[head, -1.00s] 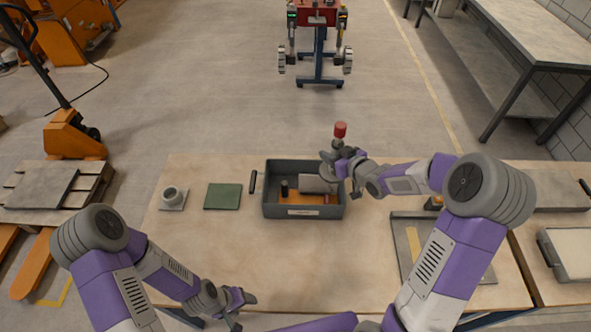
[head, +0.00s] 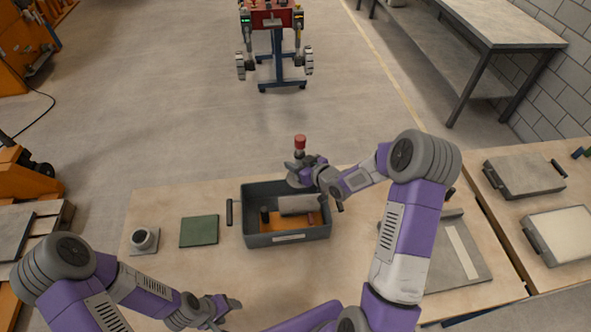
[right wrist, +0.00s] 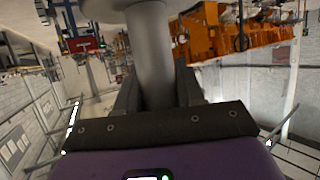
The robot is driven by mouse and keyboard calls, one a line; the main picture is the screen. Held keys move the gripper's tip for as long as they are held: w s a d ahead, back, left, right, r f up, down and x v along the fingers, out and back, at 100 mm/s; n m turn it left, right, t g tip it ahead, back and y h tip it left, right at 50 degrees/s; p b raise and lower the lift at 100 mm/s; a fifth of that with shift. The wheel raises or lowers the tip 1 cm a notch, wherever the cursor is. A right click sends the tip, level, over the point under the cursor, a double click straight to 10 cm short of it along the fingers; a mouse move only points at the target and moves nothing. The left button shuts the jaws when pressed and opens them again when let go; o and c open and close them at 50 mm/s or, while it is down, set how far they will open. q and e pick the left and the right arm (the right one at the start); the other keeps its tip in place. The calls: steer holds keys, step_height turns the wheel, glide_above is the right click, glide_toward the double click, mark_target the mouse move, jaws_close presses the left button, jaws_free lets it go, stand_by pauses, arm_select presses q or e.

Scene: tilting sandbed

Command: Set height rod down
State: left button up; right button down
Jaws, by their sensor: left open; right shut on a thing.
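The height rod (head: 300,143) has a red cap, a grey stem and a wider grey base. My right gripper (head: 303,167) is shut on its stem and holds it upright at the back edge of a dark grey box (head: 287,238). I cannot tell whether the base touches anything. My left gripper (head: 230,304) is open and empty, low over the front of the table.
The box holds a grey block (head: 300,204), an orange piece and small parts. A grey tray (head: 462,270) lies to the right. The table's front middle is clear.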

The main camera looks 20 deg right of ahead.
step_height(320, 180, down, 3)
steer(key=shift+r, duration=0.2)
arm_select(q)
steer(key=shift+f, duration=0.1)
steer(key=shift+f+b, duration=0.45)
steer(key=shift+b, duration=0.05)
arm_select(e)
steer(key=shift+f, duration=0.35)
steer(key=c, duration=0.7)
jaws_free()
arm_select(q)
steer(key=shift+r, duration=0.1)
steer(key=shift+r+p, duration=0.5)
steer(key=shift+p, duration=0.1)
arm_select(e)
steer(key=shift+r, duration=0.45)
arm_select(q)
step_height(320, 180, up, 3)
steer(key=p, duration=0.3)
arm_select(e)
steer(key=v, duration=1.2)
